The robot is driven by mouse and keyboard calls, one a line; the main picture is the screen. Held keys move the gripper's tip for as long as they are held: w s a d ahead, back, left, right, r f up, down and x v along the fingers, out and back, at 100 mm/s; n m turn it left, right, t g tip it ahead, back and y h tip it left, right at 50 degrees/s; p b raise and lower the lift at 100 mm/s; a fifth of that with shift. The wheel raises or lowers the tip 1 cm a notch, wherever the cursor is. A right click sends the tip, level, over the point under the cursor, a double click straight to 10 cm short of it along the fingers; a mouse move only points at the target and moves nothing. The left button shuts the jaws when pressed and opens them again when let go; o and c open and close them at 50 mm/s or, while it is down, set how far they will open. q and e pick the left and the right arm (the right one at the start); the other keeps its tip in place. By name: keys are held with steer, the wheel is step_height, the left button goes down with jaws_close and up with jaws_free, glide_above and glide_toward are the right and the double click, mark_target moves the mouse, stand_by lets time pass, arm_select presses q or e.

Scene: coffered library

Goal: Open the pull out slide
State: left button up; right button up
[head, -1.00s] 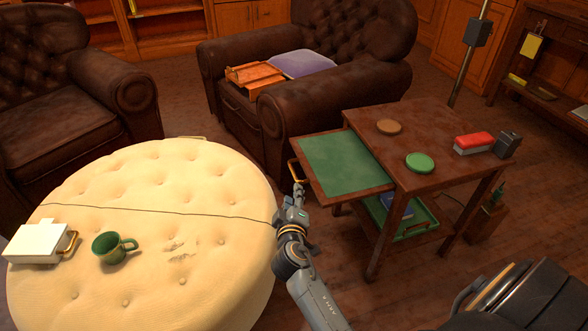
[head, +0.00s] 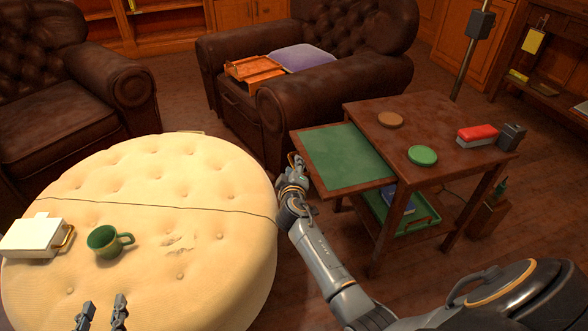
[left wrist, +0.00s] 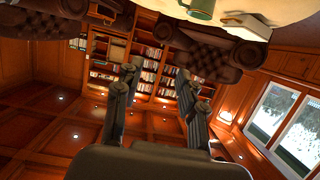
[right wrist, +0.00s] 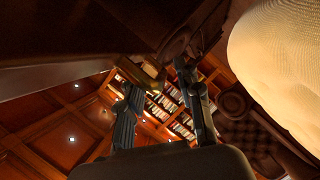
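The pull-out slide (head: 345,160), a green-topped panel with a brown frame, sticks out to the left from under the top of the wooden side table (head: 440,130). My right gripper (head: 295,166) is at the slide's outer left edge, where it covers the brass handle in the head view. In the right wrist view its fingers (right wrist: 155,84) are apart, with a small brass-coloured piece (right wrist: 147,80) showing between them. I cannot tell whether they touch it. My left gripper (head: 103,308) is open and empty above the ottoman's near edge. Its spread fingers also show in the left wrist view (left wrist: 156,76).
The round cream ottoman (head: 150,200) holds a green mug (head: 103,240) and a white box (head: 32,237). A green coaster (head: 422,155), a brown coaster (head: 390,119) and a red-topped item (head: 478,135) lie on the table. A leather armchair (head: 330,100) stands behind.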

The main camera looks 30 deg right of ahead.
arm_select(q)
steer(key=shift+w+d+r+t+h, duration=0.2)
steer(key=shift+r+t+h, duration=0.15)
steer(key=shift+r, duration=0.25)
arm_select(e)
steer(key=shift+w+d+f, duration=0.1)
steer(key=shift+w+d, duration=0.15)
steer(key=shift+w, duration=0.1)
jaws_close()
arm_select(q)
steer(key=shift+a, duration=0.1)
arm_select(e)
steer(key=shift+a, duration=0.2)
steer(key=a, duration=0.1)
steer(key=a+b, duration=0.1)
steer(key=a, duration=0.1)
steer(key=shift+w, duration=0.35)
arm_select(q)
step_height(320, 180, up, 6)
steer(key=d+t, duration=0.1)
steer(key=t, duration=0.2)
steer(key=shift+w+t+h, duration=0.35)
steer(key=shift+w+h, duration=0.1)
arm_select(e)
jaws_free()
steer(key=shift+d, duration=0.1)
